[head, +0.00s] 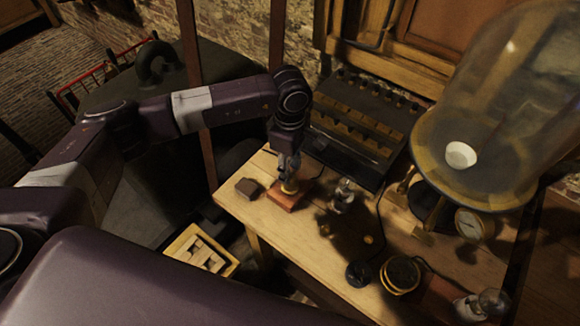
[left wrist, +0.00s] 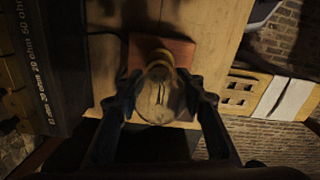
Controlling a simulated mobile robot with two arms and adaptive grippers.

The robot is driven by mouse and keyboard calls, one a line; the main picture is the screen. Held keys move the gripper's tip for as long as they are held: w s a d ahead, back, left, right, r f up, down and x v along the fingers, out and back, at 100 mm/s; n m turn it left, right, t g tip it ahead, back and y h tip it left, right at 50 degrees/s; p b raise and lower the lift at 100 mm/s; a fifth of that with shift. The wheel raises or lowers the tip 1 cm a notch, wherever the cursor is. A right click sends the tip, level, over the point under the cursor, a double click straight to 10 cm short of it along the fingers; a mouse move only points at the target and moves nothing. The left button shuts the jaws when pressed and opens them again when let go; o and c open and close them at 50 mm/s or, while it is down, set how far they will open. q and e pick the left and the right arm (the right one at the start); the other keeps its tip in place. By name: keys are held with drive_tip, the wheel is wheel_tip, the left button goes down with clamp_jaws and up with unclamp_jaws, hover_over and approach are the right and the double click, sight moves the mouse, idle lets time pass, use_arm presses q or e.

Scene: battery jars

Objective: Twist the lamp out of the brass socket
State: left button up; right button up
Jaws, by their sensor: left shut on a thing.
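In the left wrist view the glass lamp (left wrist: 158,104) is a clear bulb with a filament inside. It sits base-first at the brass socket (left wrist: 159,60), which is on a reddish wooden block (left wrist: 182,47). My left gripper (left wrist: 160,88) has a finger on each side of the glass and is shut on the lamp. In the head view my left gripper (head: 288,172) points down over the brass socket (head: 289,187) and the wooden block (head: 284,202) near the table's left end. The gripper mostly hides the lamp there. My right gripper is not in view.
A black resistance box (head: 365,125) stands behind the gripper. A small dark block (head: 248,187) lies left of the socket. A wooden crate (head: 178,246) is below the table's left edge.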

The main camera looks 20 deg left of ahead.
use_arm(q)
drive_tip(key=c, duration=0.3)
drive_tip(key=n, duration=0.4)
drive_tip(key=shift+b, duration=0.3)
drive_tip(key=shift+n, duration=1.2)
drive_tip(key=n, duration=0.2)
drive_tip(key=shift+n, duration=0.3)
drive_tip(key=n, duration=0.3)
drive_tip(key=shift+n, duration=0.4)
